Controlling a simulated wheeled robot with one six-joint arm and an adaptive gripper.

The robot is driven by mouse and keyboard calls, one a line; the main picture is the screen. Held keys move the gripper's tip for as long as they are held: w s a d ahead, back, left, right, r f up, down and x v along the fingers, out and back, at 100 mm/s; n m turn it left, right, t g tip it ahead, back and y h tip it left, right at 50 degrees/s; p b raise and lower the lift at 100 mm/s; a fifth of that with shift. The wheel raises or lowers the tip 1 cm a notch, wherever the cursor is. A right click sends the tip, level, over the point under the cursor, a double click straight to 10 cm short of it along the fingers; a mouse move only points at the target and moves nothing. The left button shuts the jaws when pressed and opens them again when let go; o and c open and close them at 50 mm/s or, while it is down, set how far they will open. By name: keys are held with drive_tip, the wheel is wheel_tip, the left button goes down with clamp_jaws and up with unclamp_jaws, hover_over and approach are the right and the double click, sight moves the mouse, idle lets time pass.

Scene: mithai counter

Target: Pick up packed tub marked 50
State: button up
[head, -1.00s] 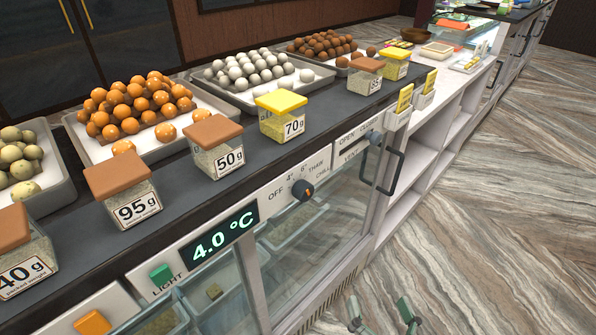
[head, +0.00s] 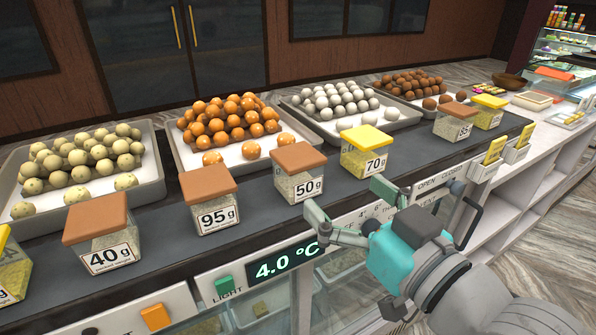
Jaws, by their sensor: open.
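The tub marked 50 g (head: 299,184) is a clear square tub with an orange-brown lid. It stands upright on the dark counter top, between the brown-lidded 95 g tub (head: 211,204) and the yellow-lidded 70 g tub (head: 364,160). My gripper (head: 345,205) is open and empty in front of the counter edge. Its fingers are spread, one just right of and below the 50 g tub, the other below the 70 g tub. I cannot tell whether a finger touches either tub.
A 40 g tub (head: 103,240) stands at left. Trays of sweets, including an orange-ball tray (head: 183,154), line the back. A control panel with a 4.0 °C display (head: 286,262) and a door handle (head: 470,222) are on the front. Floor at right is clear.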

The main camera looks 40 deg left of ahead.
approach(287, 146)
drive_tip(key=shift+w+a+f, duration=0.35)
drive_tip(key=shift+w+a, duration=0.3)
drive_tip(key=shift+w, duration=0.1)
drive_tip(key=shift+s+r+x, duration=0.1)
drive_tip(key=shift+s+x, duration=0.05)
drive_tip(key=shift+x, duration=1.2)
drive_tip(key=shift+s+r+x, duration=0.1)
drive_tip(key=shift+r+x, duration=0.05)
drive_tip(key=shift+x, duration=1.15)
drive_tip(key=shift+a, duration=0.1)
drive_tip(key=c, duration=1.2)
